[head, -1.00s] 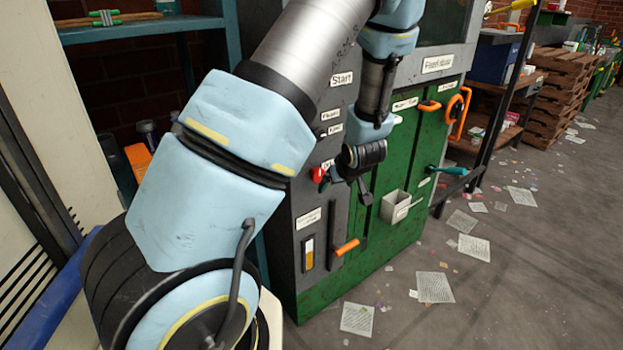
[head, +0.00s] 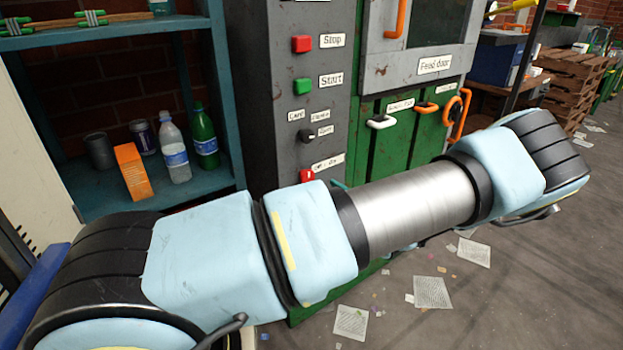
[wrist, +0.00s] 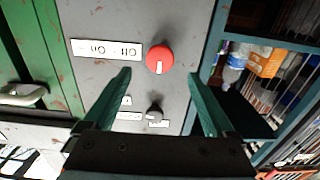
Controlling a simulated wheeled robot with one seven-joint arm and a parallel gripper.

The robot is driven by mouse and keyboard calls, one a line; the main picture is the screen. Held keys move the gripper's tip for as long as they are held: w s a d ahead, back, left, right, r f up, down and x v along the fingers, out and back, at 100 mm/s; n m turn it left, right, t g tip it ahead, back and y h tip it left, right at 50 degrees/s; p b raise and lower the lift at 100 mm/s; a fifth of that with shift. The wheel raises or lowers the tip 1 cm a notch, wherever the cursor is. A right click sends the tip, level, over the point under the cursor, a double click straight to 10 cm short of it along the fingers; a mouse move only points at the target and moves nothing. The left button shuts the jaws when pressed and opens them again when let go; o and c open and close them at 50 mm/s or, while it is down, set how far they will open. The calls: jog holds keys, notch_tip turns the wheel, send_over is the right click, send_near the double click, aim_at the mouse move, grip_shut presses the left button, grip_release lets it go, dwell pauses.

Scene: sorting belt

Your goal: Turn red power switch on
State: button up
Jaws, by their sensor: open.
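The red power switch (head: 307,175) is a round red knob with a small white mark, low on the grey panel; my arm covers the panel just below it. In the wrist view the red knob (wrist: 159,58) is upside down beside a white off/on label (wrist: 104,49). Its white mark points to the bottom of that picture, which is up on the panel. My gripper (wrist: 161,73) is open and empty. Its two green fingers spread either side of the knob in the picture, apparently short of it. The head view does not show my gripper.
The black selector knob (wrist: 154,112) shows between my fingers. A red Stop button (head: 302,44) and green Start button (head: 303,87) sit higher on the panel. A white handle (head: 382,122) is on the green cabinet to the right. Shelves with bottles (head: 174,150) stand left.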

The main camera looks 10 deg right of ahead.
aim_at(309, 178)
jog(key=p+x, duration=0.1)
jog(key=x, duration=0.5)
jog(key=shift+w, duration=0.1)
jog(key=c, duration=1.4)
